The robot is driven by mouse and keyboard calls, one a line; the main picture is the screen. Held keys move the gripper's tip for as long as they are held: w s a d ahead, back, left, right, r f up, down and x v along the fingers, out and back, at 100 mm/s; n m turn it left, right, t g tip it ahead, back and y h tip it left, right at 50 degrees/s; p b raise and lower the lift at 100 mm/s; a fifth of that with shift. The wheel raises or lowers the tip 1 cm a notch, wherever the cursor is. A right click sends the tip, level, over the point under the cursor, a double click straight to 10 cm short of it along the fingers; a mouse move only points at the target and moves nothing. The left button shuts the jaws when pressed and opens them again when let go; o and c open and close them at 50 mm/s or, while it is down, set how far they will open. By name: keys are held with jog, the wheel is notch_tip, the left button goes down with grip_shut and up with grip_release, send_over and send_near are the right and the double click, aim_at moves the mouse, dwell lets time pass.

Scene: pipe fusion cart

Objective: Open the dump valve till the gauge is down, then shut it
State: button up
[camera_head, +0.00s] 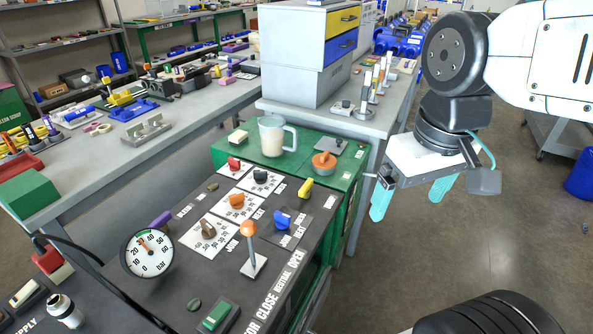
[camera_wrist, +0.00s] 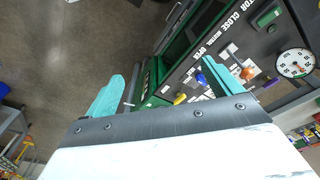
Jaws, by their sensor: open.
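The round white gauge (camera_head: 147,254) stands tilted at the left of the dark panel, its face toward me; the needle sits in the upper left of the dial, its exact reading too small to tell. It also shows in the wrist view (camera_wrist: 296,63). The panel holds a yellow handle (camera_head: 306,187), a blue knob (camera_head: 283,217) and an orange ball lever (camera_head: 249,230). Which one is the dump valve I cannot tell from the labels. My gripper (camera_head: 408,207) is open and empty, teal fingers pointing down, right of the cart and apart from every control.
A green shelf with a clear jug (camera_head: 275,137) and an orange round knob (camera_head: 324,160) adjoins the panel's back. Grey, brown, orange and red knobs sit on white plates. A green rocker (camera_head: 217,314) is at the front. Floor right of the cart is free.

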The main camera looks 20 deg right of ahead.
jog(key=w+n, duration=0.2)
jog(key=w, duration=0.8)
jog(key=n+g, duration=0.1)
jog(key=n, duration=0.5)
send_over(306, 184)
jog(key=f, duration=1.6)
jog(key=shift+s, duration=0.3)
jog(key=shift+w+a+f+n, duration=0.1)
jog(key=shift+w+f+n, duration=0.1)
jog(key=shift+f+n, duration=0.15)
notch_tip(306, 184, down, 8)
jog(key=shift+r, duration=0.15)
jog(key=c, duration=1)
